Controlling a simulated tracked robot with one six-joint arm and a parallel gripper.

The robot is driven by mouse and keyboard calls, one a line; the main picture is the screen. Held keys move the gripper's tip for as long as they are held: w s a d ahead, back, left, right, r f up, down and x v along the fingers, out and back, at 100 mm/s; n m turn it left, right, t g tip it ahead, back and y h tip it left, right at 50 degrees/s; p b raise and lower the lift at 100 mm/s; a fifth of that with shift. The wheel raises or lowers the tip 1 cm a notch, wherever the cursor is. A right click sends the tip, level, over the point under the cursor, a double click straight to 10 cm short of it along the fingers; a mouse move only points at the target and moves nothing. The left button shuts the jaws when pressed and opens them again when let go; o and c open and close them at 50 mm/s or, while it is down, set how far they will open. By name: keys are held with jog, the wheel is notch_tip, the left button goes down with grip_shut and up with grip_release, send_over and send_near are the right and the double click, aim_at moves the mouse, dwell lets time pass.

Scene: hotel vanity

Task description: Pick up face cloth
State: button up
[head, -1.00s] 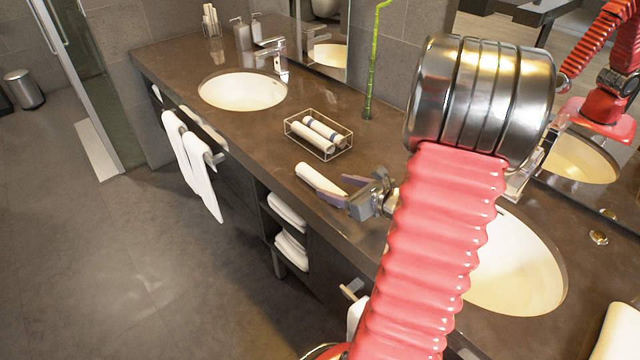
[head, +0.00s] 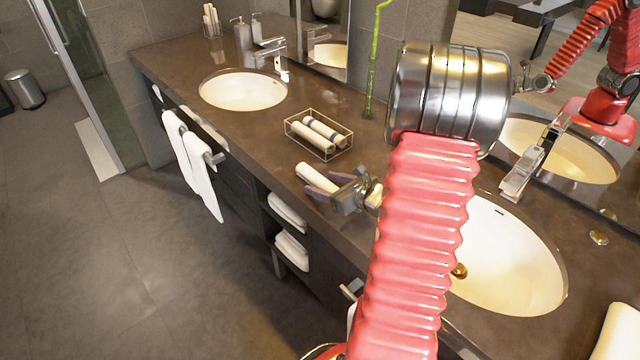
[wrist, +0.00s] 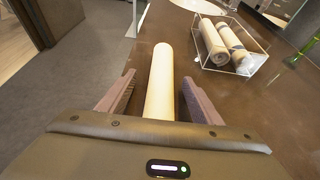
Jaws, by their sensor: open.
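The face cloth (head: 316,178) is a rolled white cloth lying on the brown counter near its front edge, in front of the wire basket. It also shows in the wrist view (wrist: 161,80), pointing away from me. My gripper (head: 326,184) is open around the near part of the roll. In the wrist view my gripper (wrist: 158,98) has one finger on each side of the roll, with a gap on both sides. The near end of the roll is hidden behind the gripper body.
A wire basket (head: 337,155) with two rolled cloths stands just behind the roll. A green bamboo stem (head: 370,80) rises farther back. Two sinks are set in the counter, one far left (head: 243,90) and one near right (head: 510,265). White towels (head: 196,165) hang at the front.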

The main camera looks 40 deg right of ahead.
jog(key=shift+c, duration=0.3)
jog(key=c, duration=1.1)
